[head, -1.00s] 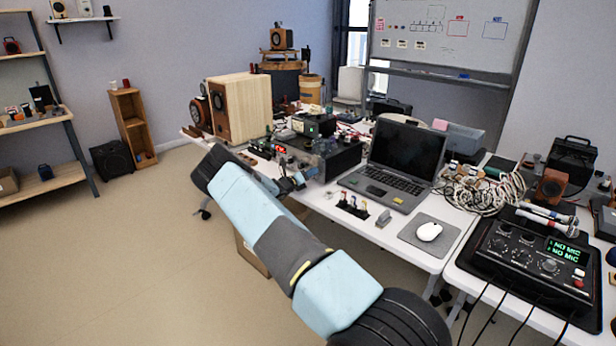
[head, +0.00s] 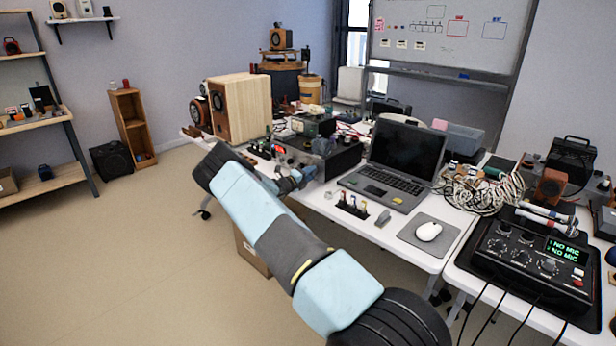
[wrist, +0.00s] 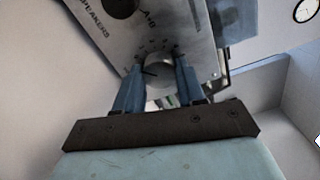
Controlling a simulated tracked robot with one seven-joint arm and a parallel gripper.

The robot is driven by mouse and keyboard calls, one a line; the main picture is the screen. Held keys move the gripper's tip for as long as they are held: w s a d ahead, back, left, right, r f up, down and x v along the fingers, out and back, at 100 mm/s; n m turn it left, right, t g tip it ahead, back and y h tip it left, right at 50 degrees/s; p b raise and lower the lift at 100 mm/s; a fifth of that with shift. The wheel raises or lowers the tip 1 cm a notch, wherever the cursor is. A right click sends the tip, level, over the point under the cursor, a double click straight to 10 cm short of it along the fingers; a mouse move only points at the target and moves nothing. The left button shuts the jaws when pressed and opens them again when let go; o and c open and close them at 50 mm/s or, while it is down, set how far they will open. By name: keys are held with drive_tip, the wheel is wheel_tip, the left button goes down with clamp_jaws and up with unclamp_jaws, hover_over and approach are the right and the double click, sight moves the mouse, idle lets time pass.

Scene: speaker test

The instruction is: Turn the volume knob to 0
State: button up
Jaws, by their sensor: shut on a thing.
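The volume knob (wrist: 158,73) is a round silver knob on a brushed silver front panel (wrist: 180,28) in the wrist view. Tick marks surround it, and a dark line shows on its left side. My gripper (wrist: 159,76) is shut on the knob, with one blue finger on each side. The panel carries the letters "SPEAKERS" and "A+B" near a dark knob (wrist: 122,5). In the head view the dark amplifier (head: 345,160) stands on the white table, and my gripper (head: 297,181) is at its front. The knob is hidden there.
A wooden speaker (head: 245,103) stands behind my arm. The open laptop (head: 400,155) is just right of the amplifier, with small coloured plugs (head: 353,205) before it. A mixer (head: 530,255) sits farther right. Open floor lies to the left.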

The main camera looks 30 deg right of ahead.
idle(0.3)
drive_tip(key=o, duration=1.1)
drive_tip(key=shift+w, duration=0.1)
drive_tip(key=shift+c, duration=0.2)
drive_tip(key=v, duration=1.4)
drive_tip(key=shift+d+f, duration=0.1)
